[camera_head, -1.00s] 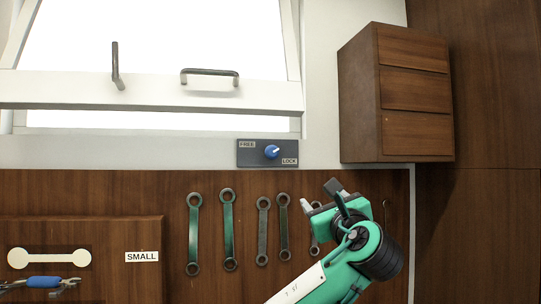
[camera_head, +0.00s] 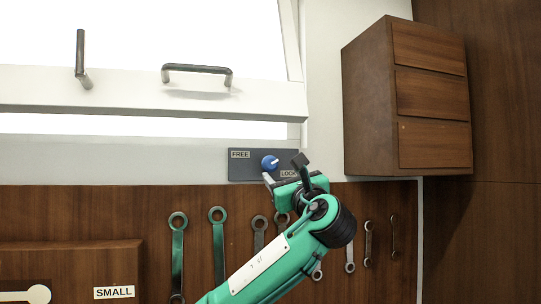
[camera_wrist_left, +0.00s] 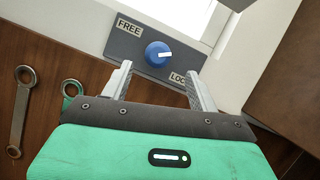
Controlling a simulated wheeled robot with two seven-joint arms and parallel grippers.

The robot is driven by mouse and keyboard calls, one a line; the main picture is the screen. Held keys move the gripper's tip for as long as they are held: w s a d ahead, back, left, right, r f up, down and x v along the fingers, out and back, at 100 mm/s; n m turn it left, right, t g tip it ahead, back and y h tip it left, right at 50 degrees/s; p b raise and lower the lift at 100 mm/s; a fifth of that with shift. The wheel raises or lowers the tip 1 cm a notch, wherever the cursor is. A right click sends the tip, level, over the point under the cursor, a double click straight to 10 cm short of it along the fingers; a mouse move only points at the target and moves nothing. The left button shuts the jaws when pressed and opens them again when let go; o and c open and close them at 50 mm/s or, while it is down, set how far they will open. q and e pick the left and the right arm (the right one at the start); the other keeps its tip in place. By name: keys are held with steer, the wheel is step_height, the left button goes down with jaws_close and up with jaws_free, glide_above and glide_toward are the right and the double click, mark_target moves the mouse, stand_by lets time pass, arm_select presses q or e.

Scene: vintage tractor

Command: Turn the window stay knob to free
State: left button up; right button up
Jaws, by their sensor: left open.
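The window stay knob (camera_head: 270,162) is a round blue knob with a white pointer mark. It sits on a dark grey plate (camera_head: 250,176) under the window, with FREE at upper left and LOCK at lower right. The pointer points to the right in both views. My left gripper (camera_head: 284,169) is open and empty, just below and right of the knob in the head view. In the left wrist view, the knob (camera_wrist_left: 158,54) lies just beyond and between the two spread fingertips (camera_wrist_left: 158,72). I see no contact with it. The LOCK label is partly covered there by a finger.
A white window frame (camera_head: 130,90) with metal handles (camera_head: 197,68) is above the plate. A wooden drawer unit (camera_head: 432,95) stands to the right. Several wrenches (camera_head: 178,250) hang on the wood panel below, partly behind my left arm.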

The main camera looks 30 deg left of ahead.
mark_target(272, 165)
arm_select(q)
steer(key=p+x, duration=0.1)
steer(key=x, duration=0.3)
steer(key=shift+a+p, duration=0.3)
steer(key=shift+p, duration=0.1)
steer(key=p+x, duration=0.2)
steer(key=x, duration=0.1)
steer(key=shift+w+a, duration=0.15)
steer(key=shift+w, duration=0.1)
steer(key=shift+w+a+r, duration=0.1)
steer(key=shift+w+a, duration=0.1)
steer(key=shift+w+a+p, duration=0.15)
steer(key=shift+a+p, duration=0.15)
arm_select(e)
steer(key=r, duration=0.1)
steer(key=a+r, duration=0.1)
steer(key=r, duration=0.1)
steer(key=w+r, duration=0.1)
steer(key=r, duration=0.1)
steer(key=shift+a+r, duration=0.15)
steer(key=shift+a, duration=0.05)
arm_select(q)
steer(key=c, duration=1)
arm_select(e)
steer(key=shift+s+d, duration=0.1)
